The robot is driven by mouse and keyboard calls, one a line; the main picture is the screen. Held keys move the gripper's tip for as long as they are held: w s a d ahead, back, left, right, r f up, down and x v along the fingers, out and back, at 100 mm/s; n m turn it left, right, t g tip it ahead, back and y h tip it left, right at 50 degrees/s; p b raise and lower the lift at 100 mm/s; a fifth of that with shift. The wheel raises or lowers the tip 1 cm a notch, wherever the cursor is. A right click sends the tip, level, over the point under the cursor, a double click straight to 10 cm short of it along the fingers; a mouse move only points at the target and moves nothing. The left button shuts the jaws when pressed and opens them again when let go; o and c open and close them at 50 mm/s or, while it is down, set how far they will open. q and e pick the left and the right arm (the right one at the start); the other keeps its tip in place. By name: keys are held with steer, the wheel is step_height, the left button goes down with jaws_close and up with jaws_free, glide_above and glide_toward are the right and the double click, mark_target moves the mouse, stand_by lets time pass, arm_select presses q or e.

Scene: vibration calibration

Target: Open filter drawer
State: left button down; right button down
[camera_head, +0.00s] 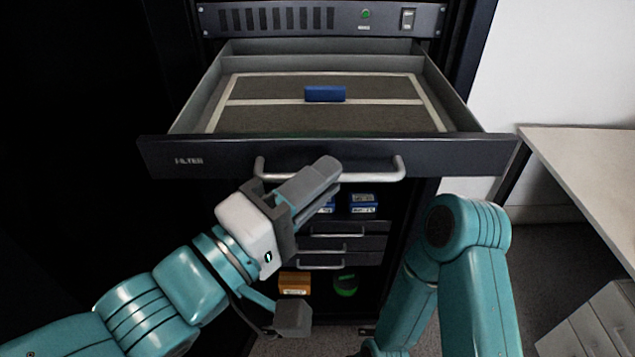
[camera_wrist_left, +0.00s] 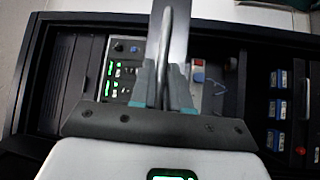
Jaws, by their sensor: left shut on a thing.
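The filter drawer (camera_head: 328,157), its dark front marked FILTER, stands pulled well out of the black rack in the head view. Its grey inside is exposed, with a blue block (camera_head: 325,94) lying on the divided floor. A pale bar handle (camera_head: 375,176) runs across the front. My left gripper (camera_head: 316,180) is shut on the handle, left of its middle, and covers part of it. In the left wrist view the fingers (camera_wrist_left: 165,88) close around the handle (camera_wrist_left: 166,40). My right arm shows at the lower right; its gripper is not visible.
A vented panel (camera_head: 325,19) with a green light and a switch is above the drawer. Small drawers (camera_head: 345,243), blue boxes (camera_head: 363,203), an orange box (camera_head: 295,283) and a green roll (camera_head: 345,285) are below. A pale desk (camera_head: 590,170) stands at the right.

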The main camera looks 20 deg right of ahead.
arm_select(q)
steer(key=c, duration=1.2)
jaws_free()
steer(key=shift+w+f, duration=0.1)
steer(key=shift+w, duration=0.05)
steer(key=shift+a, duration=0.15)
steer(key=shift+b+v, duration=0.7)
steer(key=shift+v, duration=7.4)
steer(key=shift+s, duration=0.25)
